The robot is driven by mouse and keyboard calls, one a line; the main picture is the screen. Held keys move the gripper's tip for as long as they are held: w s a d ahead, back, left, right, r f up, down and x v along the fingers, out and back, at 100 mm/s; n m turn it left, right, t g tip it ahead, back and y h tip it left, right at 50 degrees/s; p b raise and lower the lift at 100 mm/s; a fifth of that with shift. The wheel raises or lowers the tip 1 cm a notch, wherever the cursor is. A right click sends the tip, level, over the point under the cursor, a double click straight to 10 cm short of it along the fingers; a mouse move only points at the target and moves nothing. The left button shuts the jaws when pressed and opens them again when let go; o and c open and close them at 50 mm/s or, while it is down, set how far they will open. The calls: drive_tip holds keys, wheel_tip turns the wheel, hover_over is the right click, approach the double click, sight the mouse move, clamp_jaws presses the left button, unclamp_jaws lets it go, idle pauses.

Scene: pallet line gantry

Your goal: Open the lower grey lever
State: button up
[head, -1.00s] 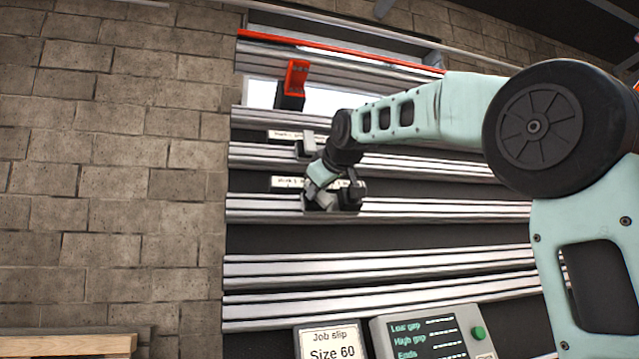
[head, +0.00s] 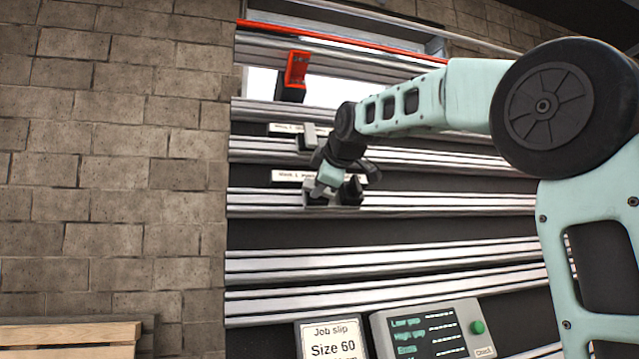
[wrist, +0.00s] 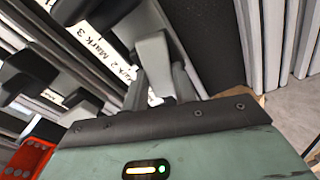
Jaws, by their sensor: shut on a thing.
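The lower grey lever (wrist: 152,52) shows in the wrist view as a pale grey block just beyond my gripper's dark edge. In the head view my gripper (head: 338,188) is at the lower stop on the middle rail and hides most of that lever. It is shut on the lever. The fingertips are hard to make out, and the lever's exact angle cannot be told. The upper grey lever (head: 309,133) stands on the rail above, apart from my gripper. White label strips (head: 290,176) sit by the stops.
A red lever (head: 296,70) on a black block stands on the top rail; it also shows in the wrist view (wrist: 28,158). Below are bare rails (head: 380,262), a job slip reading Size 60 (head: 331,342) and a control panel (head: 434,333). A block wall fills the left.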

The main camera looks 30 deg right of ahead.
drive_tip(key=shift+o, duration=0.2)
drive_tip(key=o, duration=1)
drive_tip(key=shift+c, duration=0.2)
drive_tip(key=b+v, duration=0.3)
drive_tip(key=v, duration=1.4)
drive_tip(key=shift+s, duration=0.2)
drive_tip(key=shift+a+r, duration=0.1)
drive_tip(key=shift+a, duration=0.05)
